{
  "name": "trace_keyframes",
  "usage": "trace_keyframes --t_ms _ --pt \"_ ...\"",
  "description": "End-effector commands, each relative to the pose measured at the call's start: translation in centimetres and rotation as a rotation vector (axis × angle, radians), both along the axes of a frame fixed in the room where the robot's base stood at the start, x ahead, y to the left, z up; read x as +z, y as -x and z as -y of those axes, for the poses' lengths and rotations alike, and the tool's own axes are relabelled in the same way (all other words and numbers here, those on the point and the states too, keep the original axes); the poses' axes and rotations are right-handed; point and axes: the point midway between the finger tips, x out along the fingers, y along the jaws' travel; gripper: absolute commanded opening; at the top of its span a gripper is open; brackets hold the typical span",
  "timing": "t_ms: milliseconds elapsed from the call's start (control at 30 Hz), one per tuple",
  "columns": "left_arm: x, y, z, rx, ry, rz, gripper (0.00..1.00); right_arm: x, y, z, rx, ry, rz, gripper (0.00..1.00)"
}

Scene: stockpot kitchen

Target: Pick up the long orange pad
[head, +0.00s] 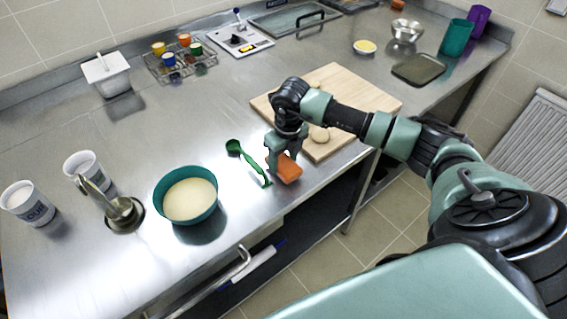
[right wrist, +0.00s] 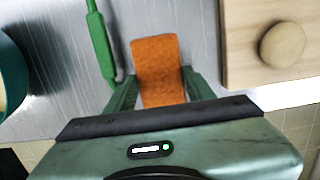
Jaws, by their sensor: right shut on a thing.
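The long orange pad (head: 285,168) is at the front edge of the steel counter, in the jaws of my right gripper (head: 279,157). In the right wrist view the pad (right wrist: 157,68) stands out between the two green fingers of my right gripper (right wrist: 161,90), which are shut on its sides. Part of the pad is hidden by the gripper body. I cannot tell whether the pad touches the counter or is just above it. My left gripper is not in view.
A green ladle (head: 249,160) lies just left of the pad. A teal bowl (head: 186,195) of pale batter stands further left. A wooden board (head: 350,87) with a round dough piece (head: 320,134) is to the right. The counter's front edge is close.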

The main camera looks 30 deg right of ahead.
Motion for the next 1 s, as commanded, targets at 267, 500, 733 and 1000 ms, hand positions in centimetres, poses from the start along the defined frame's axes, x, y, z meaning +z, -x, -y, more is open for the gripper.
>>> trace_keyframes --t_ms 267,500,733,1000 --pt "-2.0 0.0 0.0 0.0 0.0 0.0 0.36 6.2 -0.3 0.0 0.001 0.0 0.011 0.07" --pt "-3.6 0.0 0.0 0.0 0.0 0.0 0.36 13.1 -0.1 0.0 0.001 0.0 0.008 0.07" --pt "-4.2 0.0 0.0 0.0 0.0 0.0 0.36 17.3 -0.1 0.0 0.002 0.0 0.004 0.07" --pt "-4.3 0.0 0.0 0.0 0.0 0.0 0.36 18.6 0.0 0.0 0.001 0.001 0.0 0.07"
